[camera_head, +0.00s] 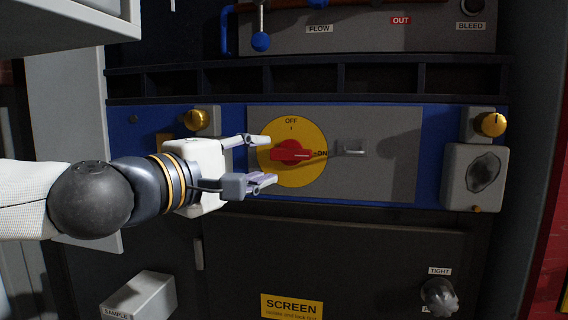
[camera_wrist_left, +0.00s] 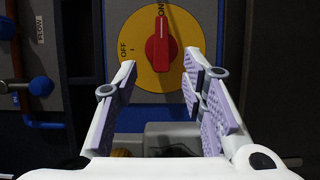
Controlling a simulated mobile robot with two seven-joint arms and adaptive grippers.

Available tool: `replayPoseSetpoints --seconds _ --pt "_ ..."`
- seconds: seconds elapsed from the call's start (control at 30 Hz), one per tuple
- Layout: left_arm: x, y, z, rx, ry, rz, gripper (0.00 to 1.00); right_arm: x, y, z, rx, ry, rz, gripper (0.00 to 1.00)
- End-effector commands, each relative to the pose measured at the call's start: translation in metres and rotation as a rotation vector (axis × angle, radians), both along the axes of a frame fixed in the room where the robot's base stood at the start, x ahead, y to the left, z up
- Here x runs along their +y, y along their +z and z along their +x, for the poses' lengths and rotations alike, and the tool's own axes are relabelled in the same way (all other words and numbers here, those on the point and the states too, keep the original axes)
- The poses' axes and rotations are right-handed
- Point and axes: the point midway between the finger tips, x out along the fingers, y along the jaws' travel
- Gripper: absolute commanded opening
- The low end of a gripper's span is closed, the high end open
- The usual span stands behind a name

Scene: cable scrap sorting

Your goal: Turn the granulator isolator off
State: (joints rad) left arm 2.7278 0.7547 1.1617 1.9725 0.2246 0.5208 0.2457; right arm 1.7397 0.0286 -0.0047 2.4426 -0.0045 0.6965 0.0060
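The granulator isolator is a red rotary handle (camera_head: 291,153) on a yellow round plate (camera_head: 291,178), set in a grey panel. Its pointer faces right, to the ON mark; OFF is at the top of the plate. In the left wrist view the red handle (camera_wrist_left: 158,45) points up to ON, with OFF at the left. My left gripper (camera_head: 268,160) is open, its fingers apart and just left of the handle. In the left wrist view, nothing is between its fingertips (camera_wrist_left: 163,72). My right gripper is not in view.
A metal hasp (camera_head: 349,148) sticks out right of the isolator. Yellow knobs (camera_head: 493,124) flank the blue panel. Above are a dark slotted rail (camera_head: 330,78) and a blue-handled valve (camera_head: 261,41). Below are a SCREEN label (camera_head: 292,307) and a TIGHT knob (camera_head: 440,298).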

Motion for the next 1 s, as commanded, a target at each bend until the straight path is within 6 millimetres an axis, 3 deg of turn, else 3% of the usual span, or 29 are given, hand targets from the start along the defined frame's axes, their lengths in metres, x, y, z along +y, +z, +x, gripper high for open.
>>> replayPoseSetpoints --seconds 0.1,0.3,0.67,0.83,1.0 --pt "-0.019 -0.001 0.026 0.002 -0.002 0.002 0.38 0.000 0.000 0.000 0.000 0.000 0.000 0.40" --pt "-0.038 -0.001 0.056 0.002 0.000 0.002 0.38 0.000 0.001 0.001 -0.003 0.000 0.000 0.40" --pt "-0.043 -0.002 0.064 0.002 -0.001 0.002 0.38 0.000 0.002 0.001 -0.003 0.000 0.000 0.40" --pt "-0.043 -0.002 0.063 0.002 -0.001 0.002 0.00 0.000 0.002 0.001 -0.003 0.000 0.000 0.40" --pt "-0.043 -0.002 0.063 0.002 -0.001 0.002 0.00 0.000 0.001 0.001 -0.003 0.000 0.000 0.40"
